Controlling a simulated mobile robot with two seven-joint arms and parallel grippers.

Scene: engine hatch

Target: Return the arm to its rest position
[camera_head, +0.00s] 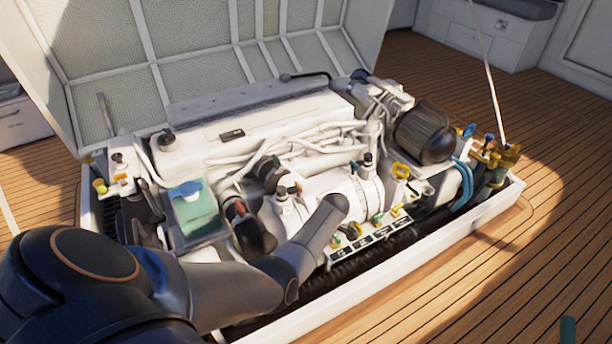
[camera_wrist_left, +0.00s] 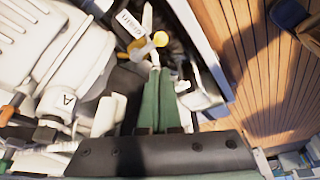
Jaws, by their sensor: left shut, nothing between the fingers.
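My left arm (camera_head: 225,290) comes in from the left in the head view and reaches over the engine (camera_head: 255,130) in the open hatch. Its fingers cannot be made out there. In the left wrist view my left gripper (camera_wrist_left: 156,72) shows two green fingers with their tips together, shut and empty. The tips are just below a yellow knob (camera_wrist_left: 160,39) and a white lever with a tag. I cannot tell whether they touch. A dark green piece (camera_head: 567,330) at the lower right edge of the head view may be part of my right gripper.
The raised hatch lid (camera_head: 200,35) stands behind the engine. The white hatch rim (camera_head: 470,225) runs along the front and right. Yellow-handled fittings (camera_head: 400,172), hoses and a green-liquid reservoir (camera_head: 195,212) crowd the bay. The wooden deck (camera_head: 545,240) at right is mostly clear.

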